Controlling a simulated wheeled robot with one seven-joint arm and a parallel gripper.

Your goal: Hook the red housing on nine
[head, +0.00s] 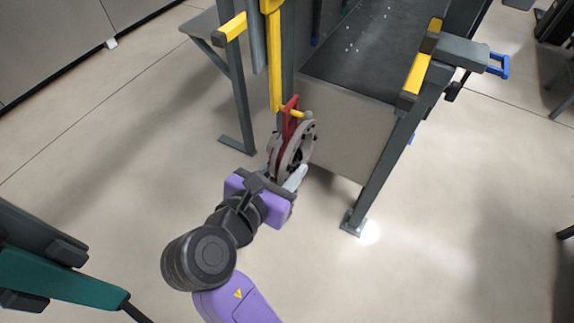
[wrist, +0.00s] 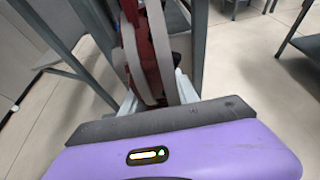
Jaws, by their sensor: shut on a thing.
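The red housing (head: 283,150), with a pale grey round flange and a red lug on top, stands upright in my gripper (head: 285,178). In the wrist view the housing (wrist: 160,55) sits between my two pale fingers, which are shut on its lower part. A yellow hanger (head: 274,65) comes down from above. A short yellow peg (head: 293,113) near its lower end lies at the red lug. I cannot tell whether the peg passes through the lug or only overlaps it. No number nine is readable on the hanger.
A dark conveyor bed (head: 360,55) with a pale end panel (head: 345,125) stands just behind and right of the housing. Its grey leg (head: 385,165) stands at right. A grey frame post (head: 240,90) stands at left. The floor in front is clear.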

